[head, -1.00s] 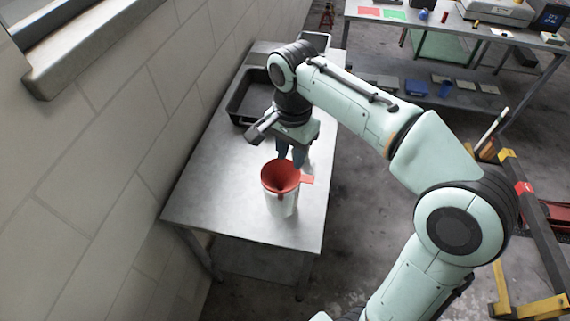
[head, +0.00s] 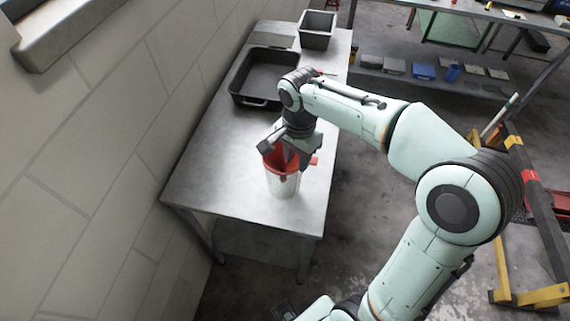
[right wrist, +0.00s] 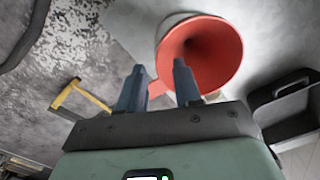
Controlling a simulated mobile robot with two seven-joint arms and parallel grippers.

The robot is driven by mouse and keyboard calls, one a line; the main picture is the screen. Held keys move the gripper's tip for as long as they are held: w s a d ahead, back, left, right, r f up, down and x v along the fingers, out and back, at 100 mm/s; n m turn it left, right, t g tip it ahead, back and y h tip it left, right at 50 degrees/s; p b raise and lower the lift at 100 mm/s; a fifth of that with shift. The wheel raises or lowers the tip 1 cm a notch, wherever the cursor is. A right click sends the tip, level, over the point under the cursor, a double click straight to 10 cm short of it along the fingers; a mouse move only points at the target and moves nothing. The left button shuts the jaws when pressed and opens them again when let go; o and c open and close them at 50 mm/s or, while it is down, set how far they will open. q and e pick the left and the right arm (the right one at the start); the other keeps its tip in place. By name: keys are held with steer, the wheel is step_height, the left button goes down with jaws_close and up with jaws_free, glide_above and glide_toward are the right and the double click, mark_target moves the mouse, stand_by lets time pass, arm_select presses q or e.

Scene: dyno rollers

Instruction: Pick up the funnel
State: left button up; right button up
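The red funnel (head: 275,163) sits in the mouth of a pale container (head: 284,186) near the front of the metal table. My right gripper (head: 294,158) is right at the funnel and hides part of its cone in the head view. In the right wrist view the funnel (right wrist: 208,52) shows its open cone beyond the fingers. My right gripper (right wrist: 158,88) is open there, its two blue-grey fingers apart, with the funnel's red tab showing between them. I cannot tell whether either finger touches it. My left gripper is not in view.
A black tray (head: 238,98) and a grey bin (head: 318,42) stand farther back on the metal table (head: 215,165). A block wall (head: 110,140) runs along the table's left side. The table's front left is clear.

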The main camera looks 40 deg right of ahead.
step_height(320, 180, down, 2)
steer(key=shift+f, duration=0.2)
jaws_close()
steer(key=shift+r, duration=0.15)
